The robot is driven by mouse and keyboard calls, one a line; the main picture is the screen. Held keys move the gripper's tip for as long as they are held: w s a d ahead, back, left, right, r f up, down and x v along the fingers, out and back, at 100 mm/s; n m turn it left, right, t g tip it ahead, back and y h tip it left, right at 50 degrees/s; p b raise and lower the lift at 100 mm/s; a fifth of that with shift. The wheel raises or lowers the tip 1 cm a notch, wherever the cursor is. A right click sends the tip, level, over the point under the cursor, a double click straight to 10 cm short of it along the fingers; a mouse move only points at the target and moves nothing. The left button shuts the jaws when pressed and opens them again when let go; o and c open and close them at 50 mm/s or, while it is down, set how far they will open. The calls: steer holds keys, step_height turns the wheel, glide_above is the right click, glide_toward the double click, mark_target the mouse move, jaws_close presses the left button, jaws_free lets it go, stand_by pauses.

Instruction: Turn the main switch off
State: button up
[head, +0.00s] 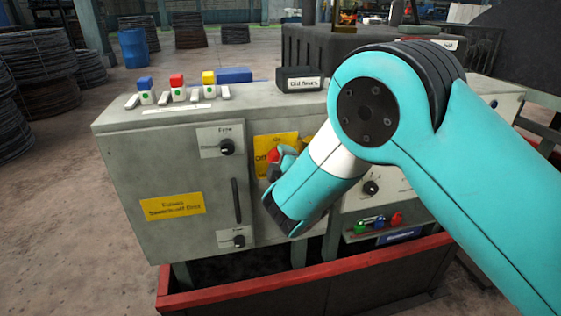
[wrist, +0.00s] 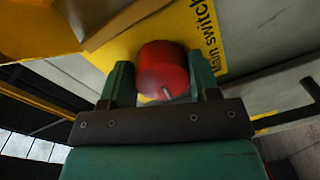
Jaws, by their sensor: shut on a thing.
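A pale mark shows on the knob's rim near the gripper. In the head view my gripper (head: 279,160) is at the knob, partly hidden by my wrist.
The cabinet (head: 150,160) also carries small black knobs (head: 227,147), a vertical handle (head: 236,200) and a yellow label (head: 172,207). Coloured switches (head: 178,87) and a black box (head: 299,79) stand on top. A red-rimmed trough (head: 290,280) lies below. Floor at left is open.

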steer(key=shift+s+a+n, duration=0.1)
steer(key=shift+a+n, duration=0.1)
steer(key=shift+n, duration=0.4)
steer(key=o, duration=0.9)
steer(key=shift+d, duration=0.1)
steer(key=b+v, duration=0.8)
steer(key=v, duration=0.9)
steer(key=shift+s+r, duration=0.15)
steer(key=shift+s, duration=0.05)
